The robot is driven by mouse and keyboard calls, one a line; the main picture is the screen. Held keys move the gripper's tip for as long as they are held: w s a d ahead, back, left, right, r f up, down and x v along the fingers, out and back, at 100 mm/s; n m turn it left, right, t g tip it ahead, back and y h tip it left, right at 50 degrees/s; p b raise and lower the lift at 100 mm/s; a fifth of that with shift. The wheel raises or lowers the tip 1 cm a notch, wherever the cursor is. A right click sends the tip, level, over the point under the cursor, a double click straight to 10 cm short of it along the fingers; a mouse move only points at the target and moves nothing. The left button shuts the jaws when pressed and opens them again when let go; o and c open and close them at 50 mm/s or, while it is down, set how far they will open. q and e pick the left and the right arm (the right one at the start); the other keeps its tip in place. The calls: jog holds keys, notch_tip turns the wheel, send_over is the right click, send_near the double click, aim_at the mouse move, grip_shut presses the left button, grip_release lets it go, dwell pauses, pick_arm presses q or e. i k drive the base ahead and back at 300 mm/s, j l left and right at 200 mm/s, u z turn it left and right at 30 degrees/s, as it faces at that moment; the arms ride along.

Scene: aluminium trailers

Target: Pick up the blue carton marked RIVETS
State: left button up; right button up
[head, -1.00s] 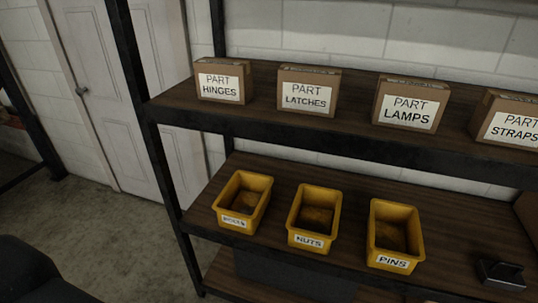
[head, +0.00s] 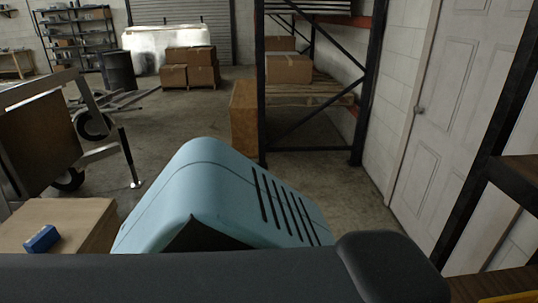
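A small blue carton (head: 42,238) lies on top of a brown box-like surface (head: 82,212) at the lower left of the head view. It is too small for me to read any marking on it, so I cannot tell if it says RIVETS. Neither of my grippers is in view; only a dark part that looks like my arm crosses the bottom of the picture.
A light blue slotted housing fills the lower middle; I cannot tell if it is mine. A metal trailer frame (head: 98,128) stands at left. A rack (head: 262,95) with cartons (head: 289,69) stands ahead. A shelf unit's post (head: 492,140) is at right. Floor (head: 225,105) shows between.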

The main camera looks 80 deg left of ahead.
aim_at(42, 240)
jog(key=u, duration=4.6)
jog(key=k+l+u, duration=0.15)
jog(key=k+l, duration=0.2)
jog(key=l, duration=0.15)
jog(key=k+l, duration=0.2)
jog(key=l, duration=0.15)
jog(key=k+l, duration=0.2)
jog(key=l, duration=0.15)
jog(key=i, duration=1.55)
jog(key=l+z, duration=0.05)
jog(key=l, duration=0.1)
